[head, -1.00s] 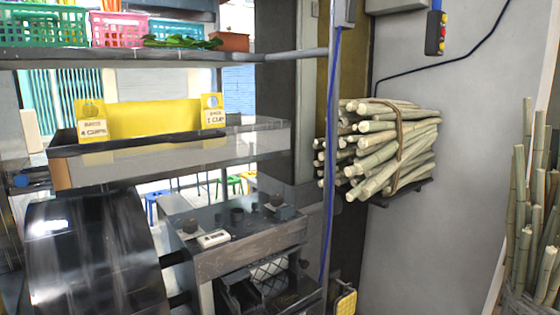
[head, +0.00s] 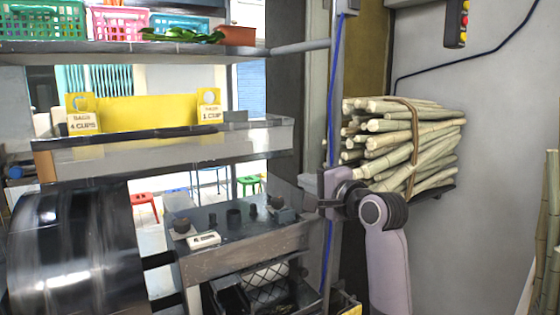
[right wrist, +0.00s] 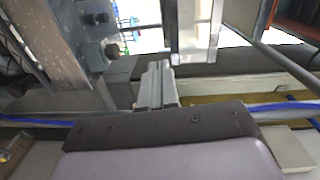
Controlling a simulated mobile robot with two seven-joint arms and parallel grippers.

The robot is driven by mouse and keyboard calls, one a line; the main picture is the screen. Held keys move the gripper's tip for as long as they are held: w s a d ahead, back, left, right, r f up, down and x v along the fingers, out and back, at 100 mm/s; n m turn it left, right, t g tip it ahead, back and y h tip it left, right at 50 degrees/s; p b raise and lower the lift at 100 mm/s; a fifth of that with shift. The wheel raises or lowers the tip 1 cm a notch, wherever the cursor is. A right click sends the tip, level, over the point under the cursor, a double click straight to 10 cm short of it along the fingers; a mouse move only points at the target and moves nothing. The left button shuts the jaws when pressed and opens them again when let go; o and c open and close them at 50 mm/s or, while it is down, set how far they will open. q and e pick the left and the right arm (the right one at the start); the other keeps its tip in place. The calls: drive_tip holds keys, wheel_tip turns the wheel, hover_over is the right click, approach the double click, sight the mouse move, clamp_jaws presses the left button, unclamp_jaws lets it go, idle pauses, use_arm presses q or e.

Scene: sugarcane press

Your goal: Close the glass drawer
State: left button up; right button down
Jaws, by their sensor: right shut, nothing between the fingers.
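The glass drawer (head: 170,159) looks like the long, low tray with a see-through front below the yellow sign in the head view. I cannot tell for sure how far it stands out. My right gripper (head: 314,203) is below and to the right of the drawer's right end, apart from it. In the right wrist view its fingers (right wrist: 158,72) are together with nothing between them. A pale, partly see-through panel (right wrist: 196,35), perhaps the drawer's end, shows beyond the fingertips. My left gripper is not in view.
A blue-wrapped upright post (head: 333,110) stands close to my right gripper. A bundle of sugarcane (head: 415,145) rests on a wall bracket to its right. Below the drawer is a counter (head: 240,240) with small dark cups. A big dark drum (head: 75,255) is at lower left.

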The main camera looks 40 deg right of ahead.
sight(273, 157)
use_arm(q)
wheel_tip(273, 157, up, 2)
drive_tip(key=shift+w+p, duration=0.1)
drive_tip(key=shift+p, duration=0.85)
use_arm(e)
drive_tip(key=shift+m+t, duration=0.3)
drive_tip(key=shift+m, duration=0.1)
drive_tip(key=x, duration=0.4)
drive_tip(key=r+x, duration=0.1)
drive_tip(key=x, duration=0.4)
drive_tip(key=d+x, duration=0.1)
drive_tip(key=x, duration=0.3)
drive_tip(key=shift+w+d+r, duration=0.2)
drive_tip(key=shift+w, duration=0.05)
